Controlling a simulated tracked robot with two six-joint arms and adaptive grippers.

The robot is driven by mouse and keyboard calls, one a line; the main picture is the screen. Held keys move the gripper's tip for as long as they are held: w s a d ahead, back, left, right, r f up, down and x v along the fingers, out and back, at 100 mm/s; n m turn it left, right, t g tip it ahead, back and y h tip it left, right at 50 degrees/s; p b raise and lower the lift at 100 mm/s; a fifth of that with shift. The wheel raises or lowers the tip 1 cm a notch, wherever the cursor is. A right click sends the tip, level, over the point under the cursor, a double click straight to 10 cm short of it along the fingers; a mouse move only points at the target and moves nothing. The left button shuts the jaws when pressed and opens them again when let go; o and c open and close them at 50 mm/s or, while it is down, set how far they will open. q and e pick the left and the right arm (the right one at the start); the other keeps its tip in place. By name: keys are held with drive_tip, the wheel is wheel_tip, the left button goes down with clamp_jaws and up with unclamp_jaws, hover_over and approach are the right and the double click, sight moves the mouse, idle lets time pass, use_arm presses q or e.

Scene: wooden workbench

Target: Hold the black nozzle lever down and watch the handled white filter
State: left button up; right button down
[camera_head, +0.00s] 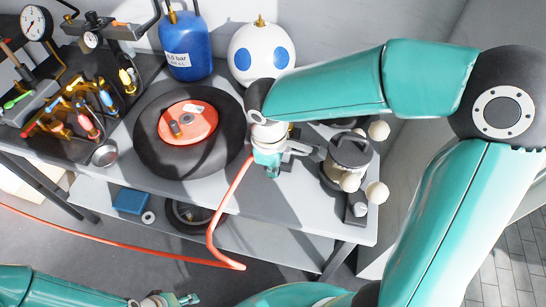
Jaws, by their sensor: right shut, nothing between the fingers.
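My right gripper (269,172) points down over the front part of the bench and is shut, with nothing held. The orange hose (232,190) runs up from below the bench front to just beside it. The black nozzle lever cannot be made out; the gripper and wrist cover the area at the hose's end. A dark-lidded vessel (346,165) with a pale lower part stands to the right of the gripper. I cannot tell whether it is the handled white filter. My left gripper (180,300) is low at the bottom edge, away from the bench top; its finger opening is unclear.
A black tyre (148,130) with an orange-red hub lies left of my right gripper. A blue tank (186,48) and a white round tank (249,48) stand behind. Tools and gauges (37,24) crowd the left. White balls (377,193) sit around the vessel.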

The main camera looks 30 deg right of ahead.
drive_tip(key=shift+r, duration=0.1)
idle(0.6)
drive_tip(key=shift+r+p, duration=0.65)
drive_tip(key=shift+r, duration=0.05)
drive_tip(key=shift+r+p, duration=0.55)
drive_tip(key=shift+r, duration=0.15)
wheel_tip(320, 180, up, 3)
drive_tip(key=shift+a+f+p, duration=0.1)
drive_tip(key=shift+f+p, duration=0.05)
drive_tip(key=shift+p, duration=1)
wheel_tip(320, 180, up, 10)
drive_tip(key=shift+s+a, duration=0.15)
drive_tip(key=shift+s, duration=0.05)
drive_tip(key=shift+f, duration=0.15)
